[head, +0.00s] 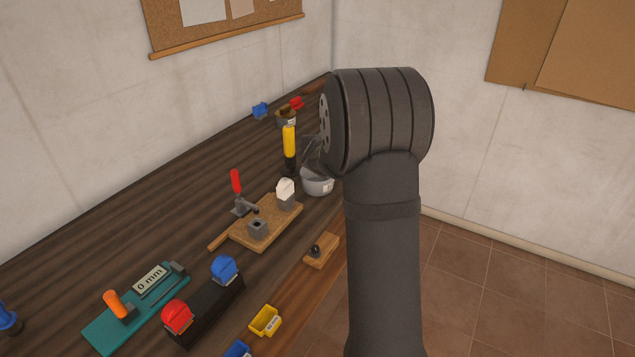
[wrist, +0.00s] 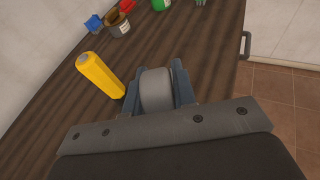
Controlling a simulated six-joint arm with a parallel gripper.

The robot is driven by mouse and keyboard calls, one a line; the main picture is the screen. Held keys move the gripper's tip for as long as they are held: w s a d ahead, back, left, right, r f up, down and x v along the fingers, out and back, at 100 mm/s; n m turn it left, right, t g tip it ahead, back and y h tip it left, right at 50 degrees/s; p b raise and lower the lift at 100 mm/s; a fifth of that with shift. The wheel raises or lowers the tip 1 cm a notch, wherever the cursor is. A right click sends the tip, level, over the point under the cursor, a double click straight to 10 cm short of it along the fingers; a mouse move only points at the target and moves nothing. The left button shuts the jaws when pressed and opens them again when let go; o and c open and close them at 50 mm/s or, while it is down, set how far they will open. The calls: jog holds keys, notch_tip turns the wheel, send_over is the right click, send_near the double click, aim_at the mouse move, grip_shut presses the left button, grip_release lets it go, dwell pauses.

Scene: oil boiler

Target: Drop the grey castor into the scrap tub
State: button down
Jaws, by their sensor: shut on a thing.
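My gripper (wrist: 157,92) is shut on the grey castor (wrist: 157,88), whose rounded wheel shows between the two jaws in the wrist view. In the head view the castor (head: 317,183) shows as a light grey rounded shape below my gripper (head: 312,160), partly hidden by my arm. I cannot tell how high it is above the bench. A small grey tub (wrist: 119,30) with a brownish inside and a pale label stands farther along the bench, ahead and left in the wrist view. It also shows in the head view (head: 286,119). Its label is too small to read.
A yellow-handled tool (wrist: 100,76) stands just left of my gripper. Blue (wrist: 93,24) and red (wrist: 126,6) bins flank the tub, and a green thing (wrist: 161,4) lies beyond. A wooden board (head: 265,225) with a red-handled clamp (head: 237,185) is nearer.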

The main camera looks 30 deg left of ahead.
jog(key=shift+f, duration=1.55)
jog(key=c, duration=1.1)
grip_release()
jog(key=v, duration=1.7)
jog(key=shift+s, duration=0.2)
jog(key=x, duration=1.7)
jog(key=shift+w, duration=0.2)
jog(key=shift+s+d, duration=0.1)
jog(key=shift+s, duration=0.05)
